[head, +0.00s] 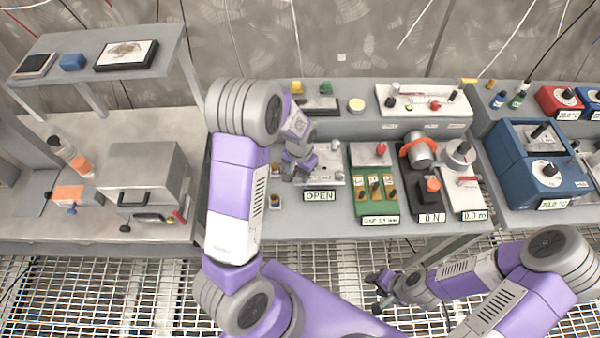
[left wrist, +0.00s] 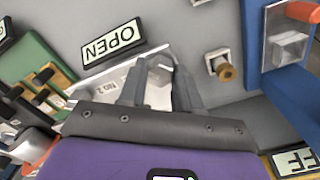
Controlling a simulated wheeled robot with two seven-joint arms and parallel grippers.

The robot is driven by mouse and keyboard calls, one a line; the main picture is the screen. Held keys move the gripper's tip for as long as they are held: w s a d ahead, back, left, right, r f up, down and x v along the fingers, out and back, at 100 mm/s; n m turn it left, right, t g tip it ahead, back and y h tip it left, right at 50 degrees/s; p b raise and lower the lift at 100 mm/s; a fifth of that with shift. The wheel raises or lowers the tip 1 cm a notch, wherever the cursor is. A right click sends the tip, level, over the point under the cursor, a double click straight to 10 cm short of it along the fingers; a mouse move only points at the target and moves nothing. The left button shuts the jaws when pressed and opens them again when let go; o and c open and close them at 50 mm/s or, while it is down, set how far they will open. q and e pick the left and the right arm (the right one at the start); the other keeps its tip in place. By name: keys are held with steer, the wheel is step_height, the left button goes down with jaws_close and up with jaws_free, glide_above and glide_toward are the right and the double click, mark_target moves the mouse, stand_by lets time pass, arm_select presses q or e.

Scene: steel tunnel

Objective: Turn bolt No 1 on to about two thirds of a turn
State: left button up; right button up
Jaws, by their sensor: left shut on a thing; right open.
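The steel bolt plate (head: 328,163) lies on the middle bench behind the OPEN label (head: 320,196). In the left wrist view the plate (left wrist: 82,93) shows a No 2 marking; no No 1 marking is readable. My left gripper (head: 290,172) is over the plate's left part. In the left wrist view its fingers (left wrist: 160,88) are shut on a small grey bolt at the plate, mostly hidden between them. I cannot read that bolt's number. Other bolt heads show at the plate's right side. My right gripper (head: 378,292) is open and empty over the floor grating, away from the bench.
A green switch box (head: 372,190) and a black unit with an orange knob (head: 430,184) stand right of the plate. A brass-tipped fitting (left wrist: 222,68) and a blue housing (left wrist: 258,50) sit near the left fingers. A metal box (head: 143,178) stands on the left bench.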

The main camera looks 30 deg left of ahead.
arm_select(q)
steer(key=m, duration=0.5)
steer(key=shift+m+b, duration=0.3)
steer(key=m, duration=0.4)
steer(key=m+p, duration=0.1)
steer(key=m, duration=0.4)
steer(key=shift+r, duration=0.1)
steer(key=m+p, duration=0.2)
steer(key=m, duration=0.2)
steer(key=shift+m, duration=0.4)
steer(key=o, duration=1.1)
steer(key=shift+c, duration=0.2)
